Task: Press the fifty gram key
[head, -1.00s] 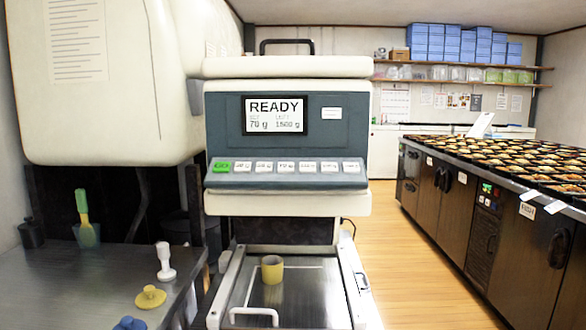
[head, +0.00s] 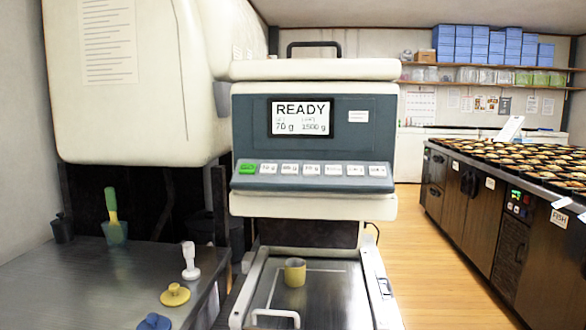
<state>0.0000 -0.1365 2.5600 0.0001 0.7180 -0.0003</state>
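The machine's key row (head: 312,178) is on a sloped dark panel in the middle of the head view. A green key (head: 247,168) is at its left end, followed to the right by several white keys (head: 290,169). Their small labels are too blurred to tell surely which is the fifty gram key. The display (head: 301,117) above reads READY, 70 g and 1500 g. My gripper is not in view.
A yellow cup (head: 295,271) stands on the machine's lower platform (head: 338,295). A steel side table (head: 75,275) at left holds a white stamper and yellow and blue knobbed pieces. A counter of filled trays (head: 515,160) is at right. Nothing visible blocks the key panel.

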